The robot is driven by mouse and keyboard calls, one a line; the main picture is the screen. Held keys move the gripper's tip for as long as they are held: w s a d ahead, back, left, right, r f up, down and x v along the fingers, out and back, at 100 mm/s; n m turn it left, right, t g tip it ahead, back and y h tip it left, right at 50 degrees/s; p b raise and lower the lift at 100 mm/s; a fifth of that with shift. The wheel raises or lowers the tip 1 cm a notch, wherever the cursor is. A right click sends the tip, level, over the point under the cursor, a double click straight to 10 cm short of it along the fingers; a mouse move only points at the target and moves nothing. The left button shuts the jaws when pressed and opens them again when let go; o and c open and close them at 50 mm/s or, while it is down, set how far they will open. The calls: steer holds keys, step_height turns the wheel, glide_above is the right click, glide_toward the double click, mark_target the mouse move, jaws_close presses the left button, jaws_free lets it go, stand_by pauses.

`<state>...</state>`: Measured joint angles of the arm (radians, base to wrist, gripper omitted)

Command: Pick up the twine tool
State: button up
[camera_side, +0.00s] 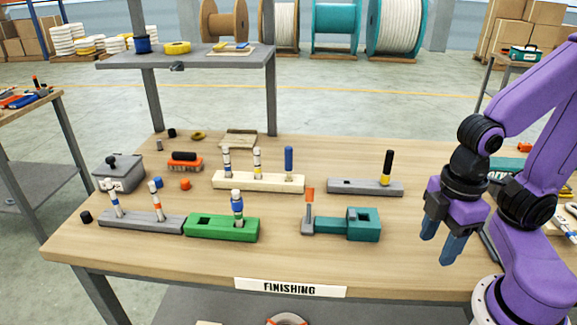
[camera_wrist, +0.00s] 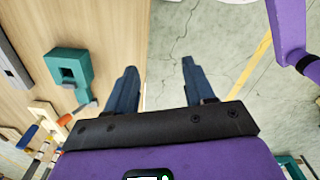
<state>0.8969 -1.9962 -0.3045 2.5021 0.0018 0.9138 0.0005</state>
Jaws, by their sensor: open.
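I cannot tell by look which upright tool is the twine tool. A black-and-yellow tool (camera_side: 387,167) stands in a grey block (camera_side: 350,188). A blue tool (camera_side: 289,160) and two white banded tools (camera_side: 257,162) stand in a pale wooden block (camera_side: 220,183). An orange-topped tool (camera_side: 309,206) stands at the left end of a teal block (camera_side: 363,225). A blue-and-white tool (camera_side: 237,206) stands in a green block (camera_side: 205,227). My gripper (camera_side: 441,240) is open and empty, right of all these, fingers pointing down. It also shows in the wrist view (camera_wrist: 160,72).
A grey box (camera_side: 119,174), an orange brush (camera_side: 185,162) and small caps lie behind. A raised shelf (camera_side: 200,60) stands at the back left.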

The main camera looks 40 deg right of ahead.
steer(key=w+a+r+m, duration=0.3)
steer(key=w+a+m, duration=0.1)
steer(key=w, duration=0.3)
steer(key=w+a+r+m, duration=0.3)
steer(key=w+a+m, duration=0.1)
steer(key=w, duration=0.3)
step_height(320, 180, up, 5)
steer(key=m, duration=2.4)
glide_above(289, 147)
steer(key=f, duration=1.1)
steer(key=shift+d+f, duration=0.2)
steer(key=shift+f, duration=0.15)
steer(key=shift+a+f, duration=0.2)
steer(key=shift+f, duration=2.55)
jaws_close()
